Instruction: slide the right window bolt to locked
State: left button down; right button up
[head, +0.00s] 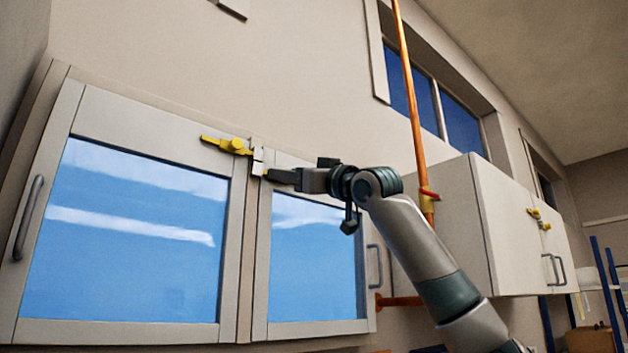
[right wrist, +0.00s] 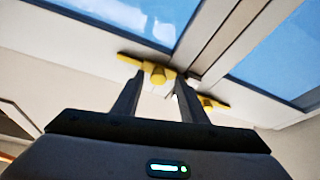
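The right window bolt (right wrist: 131,62) is a yellow bar with a stubby knob, on the light frame above the right pane. In the right wrist view, which looks upside down, the knob sits between my fingertips. My right gripper (right wrist: 160,82) is open around it, with a gap visible beside the knob. In the head view my right gripper (head: 276,176) reaches in from the right and hides most of this bolt. The yellow left bolt (head: 226,144) lies beyond a pale keeper (head: 257,160) at the middle post. My left gripper is not in view.
Two glass panes (head: 130,235) with grey handles hang below the bolts. An orange pipe (head: 413,100) runs upright behind my right arm. A white wall cabinet (head: 475,225) stands out at the right.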

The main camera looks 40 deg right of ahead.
jog(key=b+v, duration=0.8)
jog(key=v, duration=0.9)
jog(key=shift+a, duration=0.2)
jog(key=shift+r, duration=0.1)
